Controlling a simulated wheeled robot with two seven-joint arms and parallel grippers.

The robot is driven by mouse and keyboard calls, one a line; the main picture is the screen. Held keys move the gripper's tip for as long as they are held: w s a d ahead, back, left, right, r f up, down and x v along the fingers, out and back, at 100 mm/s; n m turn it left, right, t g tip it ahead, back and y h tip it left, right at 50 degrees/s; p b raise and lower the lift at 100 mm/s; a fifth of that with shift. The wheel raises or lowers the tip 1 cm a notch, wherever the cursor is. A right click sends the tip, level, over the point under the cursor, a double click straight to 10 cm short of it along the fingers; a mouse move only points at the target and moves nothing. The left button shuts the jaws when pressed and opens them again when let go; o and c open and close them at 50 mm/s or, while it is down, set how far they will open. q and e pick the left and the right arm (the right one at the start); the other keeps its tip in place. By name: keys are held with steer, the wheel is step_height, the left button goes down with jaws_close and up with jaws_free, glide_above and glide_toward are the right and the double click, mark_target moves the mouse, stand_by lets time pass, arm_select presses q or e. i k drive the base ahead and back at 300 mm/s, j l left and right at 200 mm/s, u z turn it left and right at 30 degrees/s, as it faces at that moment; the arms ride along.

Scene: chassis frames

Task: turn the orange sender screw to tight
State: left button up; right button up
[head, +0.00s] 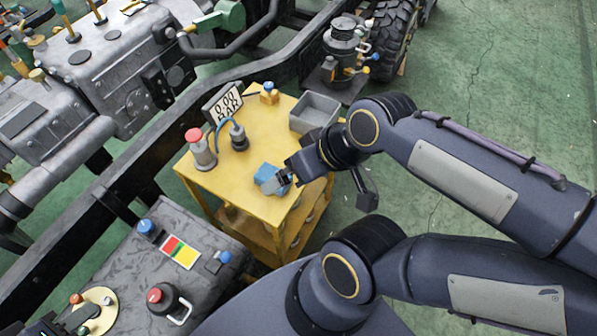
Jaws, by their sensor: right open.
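My right gripper (284,180) is above the front right part of the yellow cart (222,185). It is open, beside or over a blue block (268,175); whether they touch I cannot tell. A small orange fitting with a blue top (269,95) stands at the back of the cart, apart from the gripper. I cannot tell whether it is the sender screw. A display (228,104) near it reads 0.00 BAR. A grey fitting (238,137) with a blue hose stands in front of the display. My left gripper is not in view.
A grey bin (314,112) stands at the cart's back right, close to my right arm. A red-topped grey cylinder (201,150) stands at its left. The chassis frame (130,175) runs behind. A dark panel (195,222) with knobs is in front.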

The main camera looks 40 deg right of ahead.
mark_target(76, 298)
steer(key=k+u, duration=0.15)
steer(key=u, duration=1.1)
